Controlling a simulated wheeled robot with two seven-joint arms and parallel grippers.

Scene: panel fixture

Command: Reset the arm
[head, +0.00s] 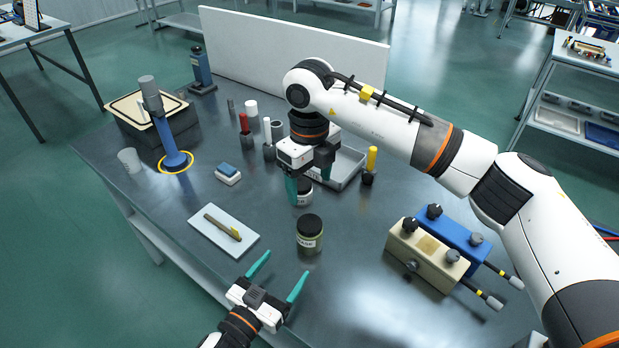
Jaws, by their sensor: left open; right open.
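My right arm (400,125) reaches in from the right over the table. Its gripper (308,184) points down at a small jar (303,197) with a dark lid, its teal fingers on either side of the jar's top; I cannot tell whether they touch it. My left gripper (279,274) is low in the picture near the table's front edge, its teal fingers spread apart with nothing between them. A larger jar with a black lid (310,226) stands upright just beyond the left fingertips.
A beige box (428,256) and a blue box with knobs stand at the right. A white board (222,231) with a tool lies at left. A blue stand (172,150), a grey tray (348,170) and a white panel (290,50) are farther back. The front centre of the table is clear.

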